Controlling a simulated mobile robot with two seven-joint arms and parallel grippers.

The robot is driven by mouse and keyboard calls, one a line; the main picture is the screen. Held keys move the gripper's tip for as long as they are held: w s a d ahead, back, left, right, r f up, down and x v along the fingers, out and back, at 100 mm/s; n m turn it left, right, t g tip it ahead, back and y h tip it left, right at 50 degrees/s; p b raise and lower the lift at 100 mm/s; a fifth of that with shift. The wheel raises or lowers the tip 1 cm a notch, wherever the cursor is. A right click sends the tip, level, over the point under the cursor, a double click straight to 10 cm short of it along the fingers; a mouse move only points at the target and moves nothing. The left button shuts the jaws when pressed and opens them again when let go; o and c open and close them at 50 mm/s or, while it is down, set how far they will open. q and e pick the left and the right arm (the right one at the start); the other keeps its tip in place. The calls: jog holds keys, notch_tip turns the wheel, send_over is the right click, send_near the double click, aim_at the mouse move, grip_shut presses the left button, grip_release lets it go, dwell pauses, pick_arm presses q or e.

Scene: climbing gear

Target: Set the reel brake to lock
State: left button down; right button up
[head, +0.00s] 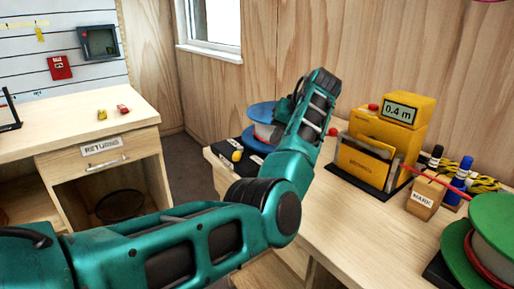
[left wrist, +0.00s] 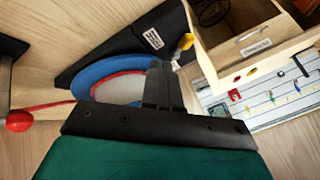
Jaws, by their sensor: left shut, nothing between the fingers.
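The blue-flanged reel (head: 262,112) stands on a black base (head: 228,148) at the back left of the right-hand bench. A yellow knob (head: 237,156) sits on that base, probably the brake handle. The left wrist view shows the reel (left wrist: 95,75), the base (left wrist: 125,45) with a small white label too small to read, and the yellow knob (left wrist: 186,42). My left gripper (left wrist: 158,72) is shut and empty, over the reel's edge, with the knob just beyond its fingertips and apparently apart. In the head view my arm hides part of the reel. My right gripper is out of view.
A yellow length counter (head: 388,135) reading 0.4 m stands right of my arm. Further right are a MARK block (head: 425,197), markers and a green reel (head: 492,235). A red ball knob (left wrist: 18,122) shows at the wrist view's left. The RETURNS bench (head: 75,120) is mostly clear.

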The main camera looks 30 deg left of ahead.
aim_at(238, 153)
pick_arm(q)
jog(key=b+x, duration=0.1)
jog(key=x, duration=0.8)
jog(key=shift+a+f, duration=0.15)
jog(key=shift+f, duration=0.1)
jog(key=a, duration=0.1)
jog(key=s+a, duration=0.1)
jog(key=shift+a, duration=0.35)
jog(key=shift+s+a, duration=0.2)
jog(key=shift+a, duration=0.35)
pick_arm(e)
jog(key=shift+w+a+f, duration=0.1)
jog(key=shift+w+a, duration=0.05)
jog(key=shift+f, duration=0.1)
pick_arm(q)
jog(key=shift+p, duration=0.3)
